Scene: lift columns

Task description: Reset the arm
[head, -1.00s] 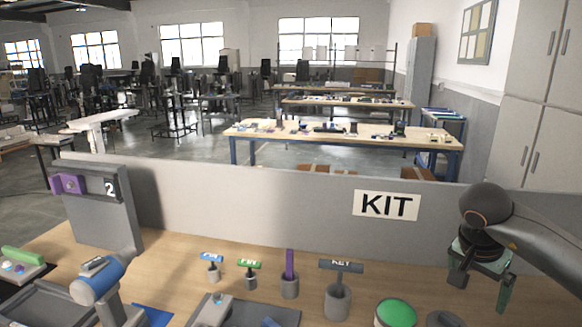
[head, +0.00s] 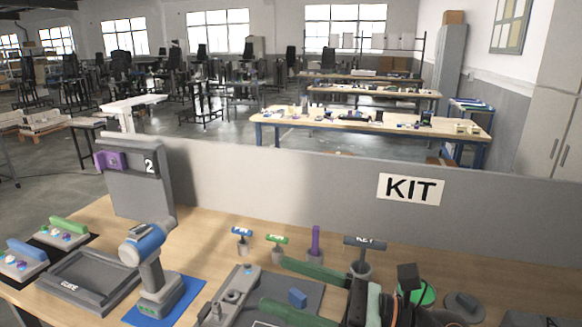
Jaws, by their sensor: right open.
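My right gripper (head: 272,284) is at the lower right of the head view. Its two green fingers are spread apart and point left over the workbench (head: 215,250), with nothing between them. The fingers hang in front of a grey fixture plate (head: 313,292) with a small blue block (head: 298,297) on it, and hide part of that plate. I cannot tell whether they touch it. The dark gripper body and its cables fill the bottom right. My left gripper is not in view.
A blue-grey power tool (head: 148,245) stands on a blue mat (head: 186,288) beside a grey tray (head: 90,280). T-handled tools stand in holders, including the KEY one (head: 364,243). A green-topped round (head: 428,294) is close by my right gripper. A grey partition (head: 300,190) closes the back.

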